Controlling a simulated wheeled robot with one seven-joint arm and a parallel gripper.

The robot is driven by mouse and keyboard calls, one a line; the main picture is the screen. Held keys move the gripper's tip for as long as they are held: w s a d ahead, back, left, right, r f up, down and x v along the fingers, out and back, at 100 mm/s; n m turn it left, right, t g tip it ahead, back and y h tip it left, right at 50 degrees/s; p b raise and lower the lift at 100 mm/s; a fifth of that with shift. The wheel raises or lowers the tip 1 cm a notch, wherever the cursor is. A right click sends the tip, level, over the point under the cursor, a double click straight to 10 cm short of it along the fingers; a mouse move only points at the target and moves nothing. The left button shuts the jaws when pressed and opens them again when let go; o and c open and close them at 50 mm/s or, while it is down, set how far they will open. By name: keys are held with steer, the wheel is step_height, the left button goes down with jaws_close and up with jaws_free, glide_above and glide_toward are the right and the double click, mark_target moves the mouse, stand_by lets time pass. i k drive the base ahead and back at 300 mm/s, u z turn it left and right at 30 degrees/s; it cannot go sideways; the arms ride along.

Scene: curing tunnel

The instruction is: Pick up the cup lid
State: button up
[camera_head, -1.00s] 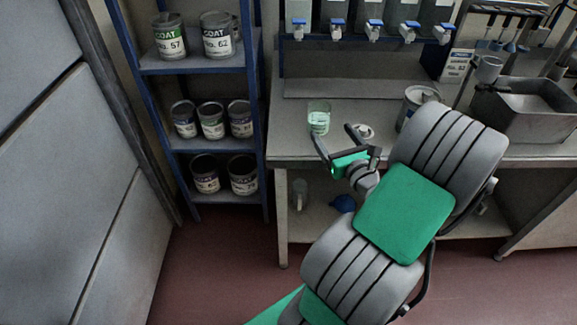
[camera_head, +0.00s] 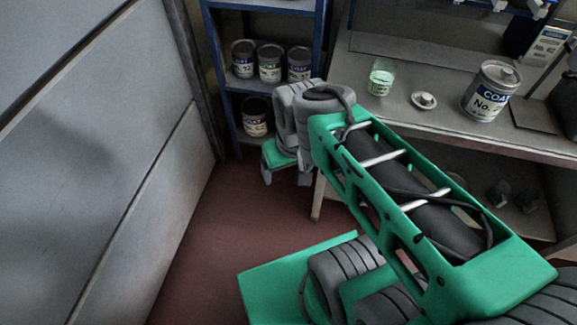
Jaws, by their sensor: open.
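The cup lid (camera_head: 424,100), a small pale round disc with a raised knob, lies flat on the workbench (camera_head: 440,130). A clear cup with green markings (camera_head: 381,78) stands upright to its left, apart from it. My gripper (camera_head: 285,174) hangs at the end of my folded arm, left of the bench's front edge and well away from the lid. Its fingers point down and are spread, with nothing seen between them. Part of the gripper is hard to make out against my wrist.
A COAT can (camera_head: 487,92) stands right of the lid. A blue shelf rack (camera_head: 228,130) with several cans (camera_head: 270,63) is behind my gripper. A grey panel wall (camera_head: 90,150) closes the left side. Red floor (camera_head: 235,225) is free between wall and bench.

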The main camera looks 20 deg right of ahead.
mark_target(424, 100)
steer(key=z, duration=1.55)
